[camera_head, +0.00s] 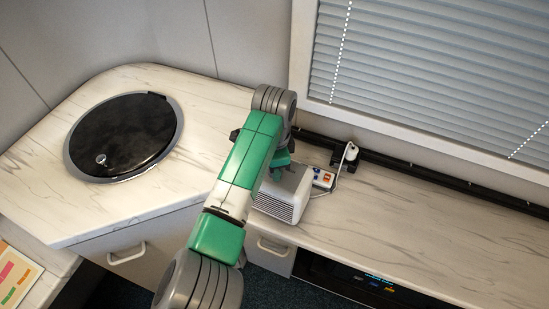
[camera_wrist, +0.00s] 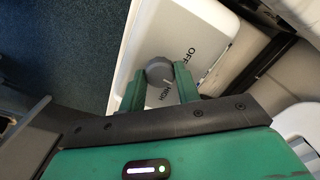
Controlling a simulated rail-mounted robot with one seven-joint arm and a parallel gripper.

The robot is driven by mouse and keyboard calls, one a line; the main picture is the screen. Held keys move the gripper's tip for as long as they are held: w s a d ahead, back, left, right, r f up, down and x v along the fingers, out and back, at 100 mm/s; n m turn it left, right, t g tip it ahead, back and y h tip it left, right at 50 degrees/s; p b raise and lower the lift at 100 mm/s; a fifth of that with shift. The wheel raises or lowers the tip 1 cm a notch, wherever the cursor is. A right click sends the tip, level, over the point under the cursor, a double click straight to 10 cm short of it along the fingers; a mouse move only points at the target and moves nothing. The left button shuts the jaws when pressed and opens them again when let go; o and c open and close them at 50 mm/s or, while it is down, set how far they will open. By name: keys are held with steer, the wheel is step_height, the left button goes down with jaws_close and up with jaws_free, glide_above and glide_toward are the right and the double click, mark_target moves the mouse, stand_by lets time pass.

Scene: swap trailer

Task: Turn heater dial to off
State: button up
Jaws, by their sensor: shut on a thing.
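The heater (camera_head: 284,196) is a small white box with a grilled front, standing on the marbled counter. My arm hides part of it in the head view. In the wrist view, the top of the heater (camera_wrist: 212,40) shows the printed words OFF and HIGH. The grey round dial (camera_wrist: 159,71) lies between the two green fingers of my gripper (camera_wrist: 159,84), which is shut on it. The dial carries a light pointer mark, on its right side in this view. Part of the HIGH lettering is close to the right finger.
A white power strip (camera_head: 323,178) with coloured switches stands right of the heater, its cord running to a wall plug (camera_head: 350,152). A round black lid (camera_head: 123,135) is set in the counter at left. The counter (camera_head: 420,225) at right is clear.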

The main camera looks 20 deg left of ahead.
steer(key=n+p, duration=0.3)
steer(key=n, duration=0.3)
steer(key=shift+r+n, duration=0.15)
steer(key=shift+n, duration=0.15)
steer(key=n+p, duration=0.2)
steer(key=n, duration=0.3)
steer(key=shift+n, duration=0.3)
steer(key=o, duration=1)
step_height(320, 180, up, 8)
steer(key=shift+f+b, duration=0.2)
steer(key=shift+b, duration=0.45)
